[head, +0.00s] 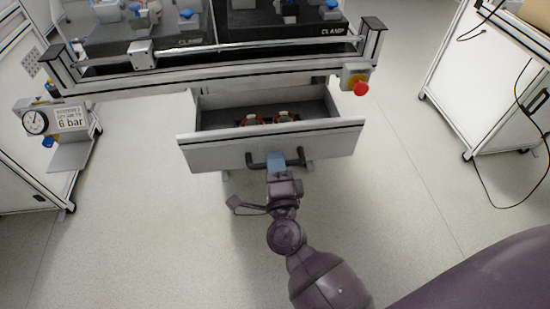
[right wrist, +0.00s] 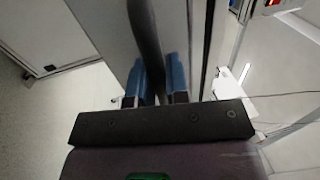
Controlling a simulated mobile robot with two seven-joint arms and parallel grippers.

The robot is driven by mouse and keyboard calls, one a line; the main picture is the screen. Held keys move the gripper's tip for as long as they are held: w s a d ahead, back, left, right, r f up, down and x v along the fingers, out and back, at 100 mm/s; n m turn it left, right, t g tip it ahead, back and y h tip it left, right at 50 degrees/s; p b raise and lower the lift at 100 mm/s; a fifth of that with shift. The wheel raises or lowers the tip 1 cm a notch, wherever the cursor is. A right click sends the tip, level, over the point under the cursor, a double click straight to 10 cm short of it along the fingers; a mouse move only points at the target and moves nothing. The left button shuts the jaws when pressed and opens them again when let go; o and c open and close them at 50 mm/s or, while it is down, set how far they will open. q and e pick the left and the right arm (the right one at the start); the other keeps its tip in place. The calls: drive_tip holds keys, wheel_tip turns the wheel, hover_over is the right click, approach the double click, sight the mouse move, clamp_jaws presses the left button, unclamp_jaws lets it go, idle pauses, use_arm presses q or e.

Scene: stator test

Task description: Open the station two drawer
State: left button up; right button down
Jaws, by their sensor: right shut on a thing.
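The drawer (head: 215,153) under the workbench stands pulled out, and its inside shows in the head view. Two reddish-orange parts lie in it towards the back. A dark bar handle (head: 300,155) runs across the drawer front. My right gripper (head: 276,160) is shut on the handle near its middle. In the right wrist view the blue fingertips (right wrist: 160,80) of the right gripper sit on both sides of the dark handle (right wrist: 146,35). My left gripper is not in view.
The workbench (head: 220,68) above the drawer carries clamp fixtures, and a red emergency stop button (head: 361,88) sits on its right front. A side cabinet with a gauge (head: 36,122) stands at left, another cabinet (head: 490,95) at right. The floor in front is clear.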

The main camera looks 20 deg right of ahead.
drive_tip(key=c, duration=1.1)
unclamp_jaws()
drive_tip(key=v, duration=1)
drive_tip(key=shift+s+a, duration=0.15)
drive_tip(key=shift+s, duration=0.25)
